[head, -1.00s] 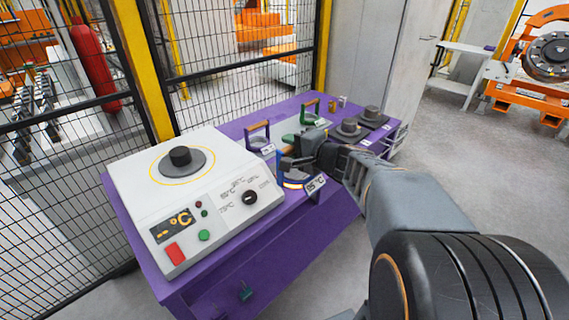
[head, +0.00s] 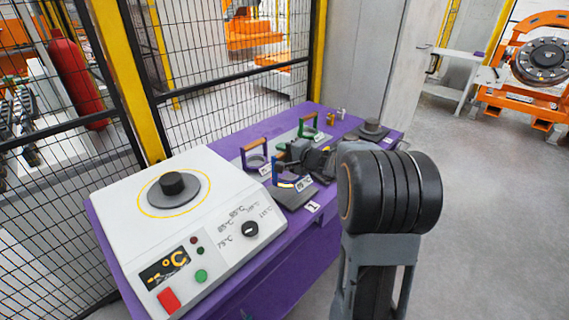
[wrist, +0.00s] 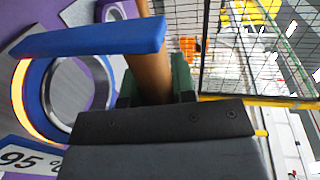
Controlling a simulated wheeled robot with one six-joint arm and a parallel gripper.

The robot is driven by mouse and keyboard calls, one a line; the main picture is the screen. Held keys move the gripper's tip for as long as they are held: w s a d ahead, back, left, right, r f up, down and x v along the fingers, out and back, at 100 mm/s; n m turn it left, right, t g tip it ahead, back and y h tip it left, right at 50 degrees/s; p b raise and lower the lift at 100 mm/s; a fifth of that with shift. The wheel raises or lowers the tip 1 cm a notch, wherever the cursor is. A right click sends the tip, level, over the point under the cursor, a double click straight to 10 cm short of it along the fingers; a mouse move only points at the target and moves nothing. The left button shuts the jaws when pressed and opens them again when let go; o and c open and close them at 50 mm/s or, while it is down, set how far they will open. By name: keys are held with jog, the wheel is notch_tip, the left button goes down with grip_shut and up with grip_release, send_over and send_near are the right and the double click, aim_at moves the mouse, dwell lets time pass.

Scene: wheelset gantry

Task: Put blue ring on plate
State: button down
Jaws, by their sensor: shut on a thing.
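The blue ring (head: 286,181) has a blue bracket, a wooden handle and a 95 °C label. In the head view it is at my gripper (head: 291,153), close above or on a dark grey plate (head: 299,197); I cannot tell if they touch. The wrist view shows the blue ring (wrist: 35,98) at the left, with an orange glow on its edge. My gripper (wrist: 160,100) is shut on its wooden handle (wrist: 150,62). A round dark plate with a central knob (head: 173,190) sits on the white heater (head: 225,205), left of the ring.
A purple ring (head: 255,155) and a green ring (head: 309,127) stand behind on the purple table (head: 320,107). A dark stepped disc (head: 373,130) is at the far right. A mesh fence (head: 220,95) borders the back. My arm hides part of the table.

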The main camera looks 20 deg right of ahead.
jog(key=shift+w+d+f, duration=0.2)
jog(key=shift+w+f, duration=0.25)
jog(key=shift+f, duration=0.6)
jog(key=shift+w+d+f, duration=0.25)
jog(key=shift+w+f, duration=0.25)
jog(key=shift+f, duration=0.6)
jog(key=shift+w+d+f, duration=0.2)
jog(key=shift+w+f, duration=0.25)
jog(key=shift+f, duration=0.6)
jog(key=shift+f, duration=0.1)
jog(key=c, duration=0.9)
grip_release()
jog(key=shift+c, duration=0.2)
